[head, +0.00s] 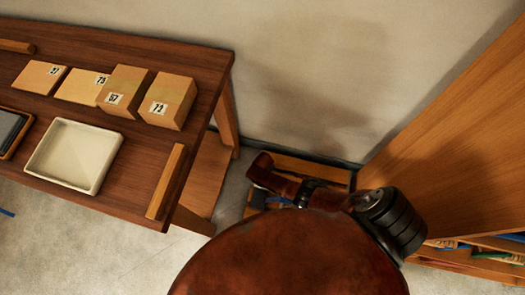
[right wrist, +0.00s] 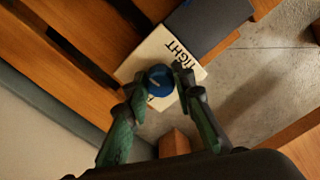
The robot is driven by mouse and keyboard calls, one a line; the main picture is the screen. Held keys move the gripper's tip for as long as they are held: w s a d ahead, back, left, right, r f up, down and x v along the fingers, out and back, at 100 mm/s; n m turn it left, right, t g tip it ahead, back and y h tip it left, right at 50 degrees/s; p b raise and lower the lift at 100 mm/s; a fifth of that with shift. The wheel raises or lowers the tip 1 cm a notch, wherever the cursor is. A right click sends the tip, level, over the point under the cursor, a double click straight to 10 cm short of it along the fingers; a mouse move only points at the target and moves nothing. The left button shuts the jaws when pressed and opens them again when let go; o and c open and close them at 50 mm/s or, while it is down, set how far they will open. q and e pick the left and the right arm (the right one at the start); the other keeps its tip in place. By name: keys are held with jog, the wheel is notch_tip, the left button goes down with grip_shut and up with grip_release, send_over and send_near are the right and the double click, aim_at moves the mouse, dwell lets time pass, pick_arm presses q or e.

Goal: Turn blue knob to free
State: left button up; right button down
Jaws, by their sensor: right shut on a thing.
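The blue knob (right wrist: 156,73) sits on a pale label plate (right wrist: 140,63) in the right wrist view. The plate shows the word TIGHT along its upper right side; other lettering below the knob is mostly covered. A short light mark shows on the knob's top. My right gripper (right wrist: 160,84) has its two dark green fingers around the knob, one on each side, shut on it. In the head view my right arm reaches down past the table, and the knob cannot be made out clearly there. My left gripper is not in view.
Wooden slats (right wrist: 62,45) and a dark grey panel (right wrist: 207,22) lie by the plate. In the head view a table (head: 120,160) with numbered boxes (head: 168,100) and a white tray (head: 75,152) stands left. A tall wooden panel (head: 455,150) stands right.

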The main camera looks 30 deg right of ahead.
jog(key=n, duration=0.4)
jog(key=shift+n, duration=0.4)
jog(key=n, duration=0.3)
jog(key=shift+n, duration=1.2)
jog(key=n, duration=0.4)
jog(key=shift+f+b, duration=0.1)
jog(key=shift+b, duration=0.25)
jog(key=shift+n, duration=0.9)
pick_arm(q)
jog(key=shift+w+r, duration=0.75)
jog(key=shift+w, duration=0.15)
pick_arm(e)
jog(key=shift+a+n, duration=0.1)
jog(key=shift+n, duration=0.2)
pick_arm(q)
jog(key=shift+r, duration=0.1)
